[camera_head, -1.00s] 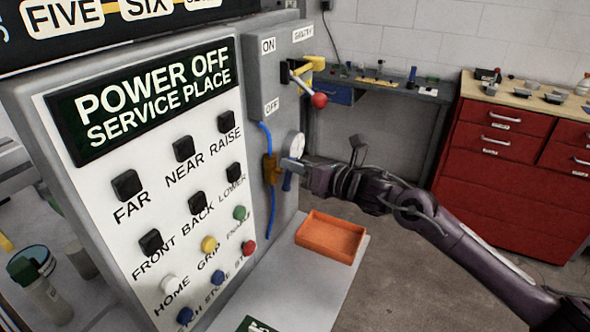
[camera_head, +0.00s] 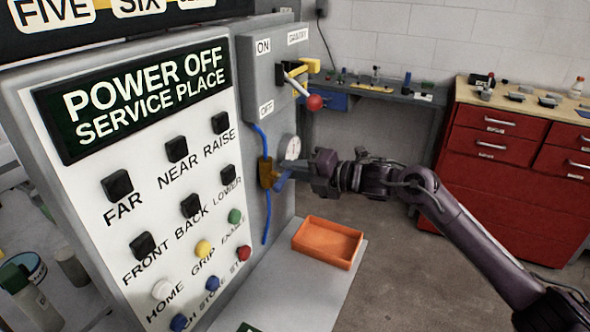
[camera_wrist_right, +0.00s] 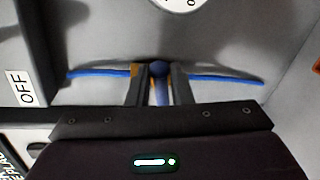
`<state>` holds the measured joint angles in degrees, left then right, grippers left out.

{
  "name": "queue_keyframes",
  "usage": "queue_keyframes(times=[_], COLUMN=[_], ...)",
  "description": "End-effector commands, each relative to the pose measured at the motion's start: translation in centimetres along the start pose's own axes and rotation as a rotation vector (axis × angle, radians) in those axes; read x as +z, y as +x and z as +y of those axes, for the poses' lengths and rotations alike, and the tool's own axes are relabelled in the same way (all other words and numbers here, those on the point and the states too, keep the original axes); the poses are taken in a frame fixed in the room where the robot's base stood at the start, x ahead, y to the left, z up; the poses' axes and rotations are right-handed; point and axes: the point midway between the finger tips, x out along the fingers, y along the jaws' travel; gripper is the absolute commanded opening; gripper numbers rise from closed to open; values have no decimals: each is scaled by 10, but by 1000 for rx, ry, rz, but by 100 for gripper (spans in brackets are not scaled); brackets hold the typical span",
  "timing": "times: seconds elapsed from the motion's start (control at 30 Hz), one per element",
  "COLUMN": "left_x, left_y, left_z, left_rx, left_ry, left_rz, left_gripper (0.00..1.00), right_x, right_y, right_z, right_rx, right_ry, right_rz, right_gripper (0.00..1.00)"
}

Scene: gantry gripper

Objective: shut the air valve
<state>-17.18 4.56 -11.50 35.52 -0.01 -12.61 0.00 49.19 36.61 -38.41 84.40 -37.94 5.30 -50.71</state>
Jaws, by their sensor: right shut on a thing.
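The air valve (camera_head: 266,174) is a brass body on a blue air line, on the side of the grey cabinet. Its blue lever (camera_head: 282,180) slants down and left from my right gripper (camera_head: 292,173). In the right wrist view, the blue lever (camera_wrist_right: 161,92) lies between the two fingers of my right gripper (camera_wrist_right: 160,90), which are shut on it. The brass body is mostly hidden behind the fingers there, with the blue line (camera_wrist_right: 225,78) running out to both sides. My left gripper is not in view.
A round gauge (camera_head: 290,147) sits just above the valve. A red-knobbed switch handle (camera_head: 313,102) sticks out higher on the ON/OFF box. An orange tray (camera_head: 327,259) stands on the ledge below. A button panel (camera_head: 150,180) fills the left. A red drawer cabinet (camera_head: 500,190) stands behind my arm.

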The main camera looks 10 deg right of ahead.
Motion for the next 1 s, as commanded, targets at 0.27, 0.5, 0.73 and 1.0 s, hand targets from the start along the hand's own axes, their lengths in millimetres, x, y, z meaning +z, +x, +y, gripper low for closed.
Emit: queue_keyframes(times=[0.27, 0.5, 0.73, 1.0], left_x=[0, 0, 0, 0], left_y=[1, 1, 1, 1], left_z=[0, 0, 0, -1], left_rx=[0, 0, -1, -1], left_ry=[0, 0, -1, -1], left_rz=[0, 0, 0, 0], left_gripper=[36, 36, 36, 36], right_x=[1, 0, 0, 0], right_y=[1, 1, 1, 1], right_z=[-5, -7, -8, -8], right_rx=[0, -1, -1, -1], right_ry=[171, 245, 265, 265], right_rz=[33, 48, 52, 53], right_gripper=[0, 0, 0, 0])
